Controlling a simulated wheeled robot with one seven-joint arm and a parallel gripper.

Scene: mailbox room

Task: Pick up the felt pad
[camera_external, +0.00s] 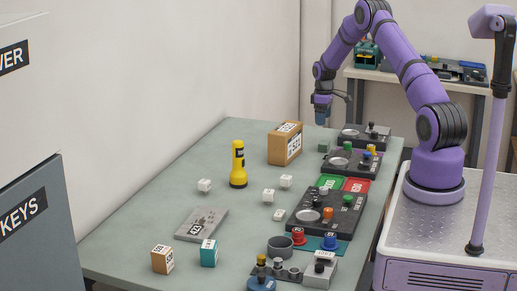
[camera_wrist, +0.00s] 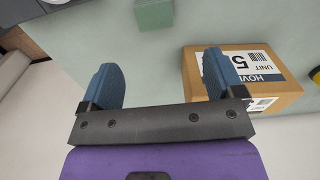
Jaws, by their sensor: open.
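A small grey-green block (camera_external: 324,146), which looks like the felt pad, lies on the table's far part, just right of the cardboard box. It also shows at the top edge of the wrist view (camera_wrist: 154,14), partly cut off. My gripper (camera_external: 322,116) is above the far part of the table, over the area near the block, and touches nothing. In the wrist view my gripper (camera_wrist: 161,80) has its two blue fingers wide apart with nothing between them. The block is beyond the fingertips in that view.
The cardboard box (camera_external: 285,146) stands close by; in the wrist view it (camera_wrist: 272,95) is beside and partly behind the right finger. Dark panels with knobs (camera_external: 362,136) line the table's right side. A yellow flashlight (camera_external: 238,166) stands upright.

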